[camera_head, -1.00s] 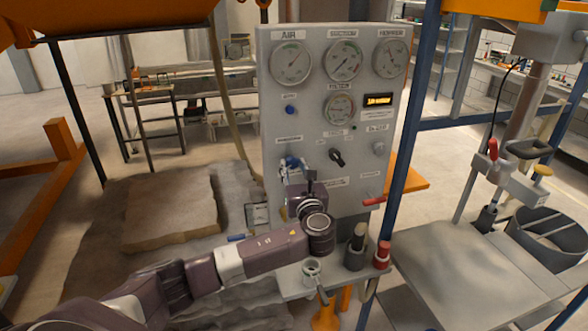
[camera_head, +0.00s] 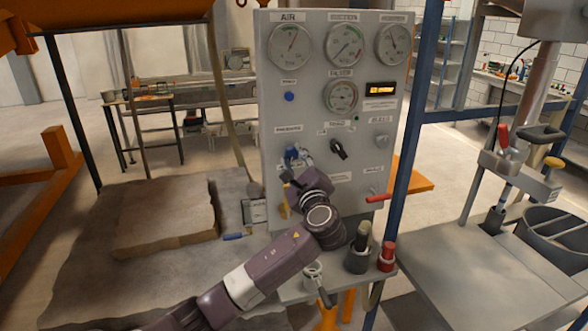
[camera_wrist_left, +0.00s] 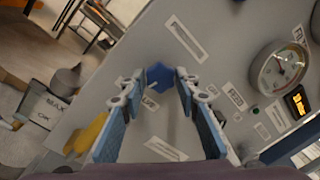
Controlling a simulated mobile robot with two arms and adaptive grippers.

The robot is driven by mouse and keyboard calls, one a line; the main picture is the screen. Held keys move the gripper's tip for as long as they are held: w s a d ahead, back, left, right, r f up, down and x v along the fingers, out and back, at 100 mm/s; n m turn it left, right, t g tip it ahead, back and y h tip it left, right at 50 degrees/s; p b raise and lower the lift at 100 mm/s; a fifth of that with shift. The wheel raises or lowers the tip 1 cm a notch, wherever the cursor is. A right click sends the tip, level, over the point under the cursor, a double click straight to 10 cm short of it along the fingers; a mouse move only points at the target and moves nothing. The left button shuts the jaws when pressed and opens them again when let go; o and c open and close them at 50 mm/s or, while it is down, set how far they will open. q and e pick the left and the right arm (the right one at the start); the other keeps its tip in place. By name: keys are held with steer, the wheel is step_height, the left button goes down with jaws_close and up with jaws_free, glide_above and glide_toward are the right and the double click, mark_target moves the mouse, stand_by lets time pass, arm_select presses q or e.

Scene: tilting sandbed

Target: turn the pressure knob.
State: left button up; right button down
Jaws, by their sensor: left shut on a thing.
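The grey control panel (camera_head: 330,205) stands upright in front of me. A blue lobed knob (camera_wrist_left: 160,77) shows between my left fingertips in the left wrist view, with a label partly reading "URE" close by. My left gripper (camera_wrist_left: 157,88) is shut on this knob. In the head view my left gripper (camera_head: 297,160) is at the left middle of the panel, and my wrist partly hides the spot. A black selector knob (camera_head: 339,149) sits to its right, clear of the gripper. My right gripper is not in view.
Gauges such as the air gauge (camera_head: 290,45) fill the panel's top, beside an orange display (camera_head: 382,88). A red lever (camera_head: 377,197) is lower right. Dark and red-capped parts (camera_head: 387,257) stand on the shelf below. A blue post (camera_head: 405,150) rises at the right.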

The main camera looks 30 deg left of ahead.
arm_select(q)
steer(key=n+b, duration=0.2)
steer(key=n, duration=0.1)
steer(key=f+n+b, duration=0.1)
steer(key=n+b, duration=0.2)
steer(key=shift+d+b, duration=0.1)
steer(key=shift+b, duration=0.2)
steer(key=n+b, duration=0.3)
steer(key=n, duration=0.1)
steer(key=shift+w+r+g+y, duration=0.1)
steer(key=shift+r+g+y, duration=0.05)
steer(key=shift+g+y, duration=0.2)
steer(key=shift+n+b, duration=0.3)
steer(key=shift+b, duration=0.1)
steer(key=o, duration=0.9)
steer(key=shift+c, duration=0.2)
steer(key=o, duration=0.3)
steer(key=shift+r, duration=0.25)
